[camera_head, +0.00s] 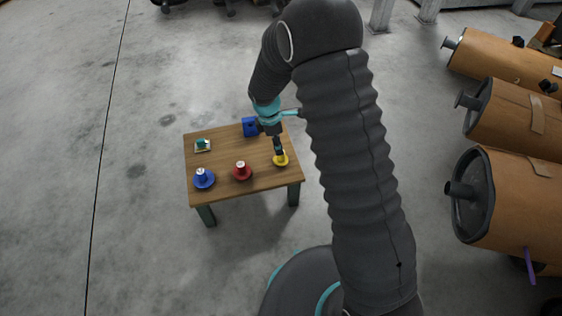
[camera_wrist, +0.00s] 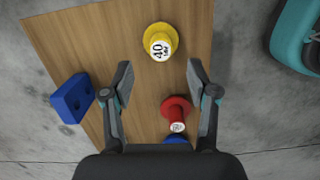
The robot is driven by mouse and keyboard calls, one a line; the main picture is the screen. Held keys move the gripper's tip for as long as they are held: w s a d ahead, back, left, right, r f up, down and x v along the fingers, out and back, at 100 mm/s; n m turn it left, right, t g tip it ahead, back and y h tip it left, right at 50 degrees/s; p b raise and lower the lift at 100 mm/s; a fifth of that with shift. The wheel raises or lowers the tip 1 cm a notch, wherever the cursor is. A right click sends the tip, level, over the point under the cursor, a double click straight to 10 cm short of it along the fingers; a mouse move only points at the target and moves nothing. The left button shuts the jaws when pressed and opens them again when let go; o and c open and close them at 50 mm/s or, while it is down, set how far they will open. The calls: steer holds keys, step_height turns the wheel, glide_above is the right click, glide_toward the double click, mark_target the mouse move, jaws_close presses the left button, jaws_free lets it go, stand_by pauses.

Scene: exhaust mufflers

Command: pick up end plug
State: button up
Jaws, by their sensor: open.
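Three plug-like pieces with round flanges and upright stems stand on a small wooden table (camera_head: 224,175). The yellow plug (camera_head: 281,161) is at the right; its white top marked "40" shows in the wrist view (camera_wrist: 160,44). The red plug (camera_head: 242,172) is in the front middle, and also in the wrist view (camera_wrist: 178,110). The blue plug (camera_head: 204,180) is at the front left; only its edge shows in the wrist view (camera_wrist: 176,140). My gripper (camera_head: 279,150) is open and empty above the yellow plug. In the wrist view, the yellow plug lies just beyond the fingertips (camera_wrist: 160,75).
A blue block with holes (camera_head: 250,127) stands at the table's back edge. A small pale piece with a teal top (camera_head: 202,145) lies at the back left. Large brown mufflers (camera_head: 515,195) lie at the far right. The floor left of the table is clear.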

mark_target(281, 158)
steer(key=shift+w+d+f, duration=0.1)
steer(key=shift+d+f, duration=0.1)
steer(key=shift+f, duration=0.85)
steer(key=shift+s+d+f, duration=0.1)
steer(key=shift+d+f, duration=0.15)
steer(key=shift+f, duration=0.8)
steer(key=shift+w+d+f, duration=0.1)
steer(key=shift+d+f, duration=0.1)
steer(key=shift+f, duration=0.85)
steer(key=shift+c, duration=0.3)
jaws_close()
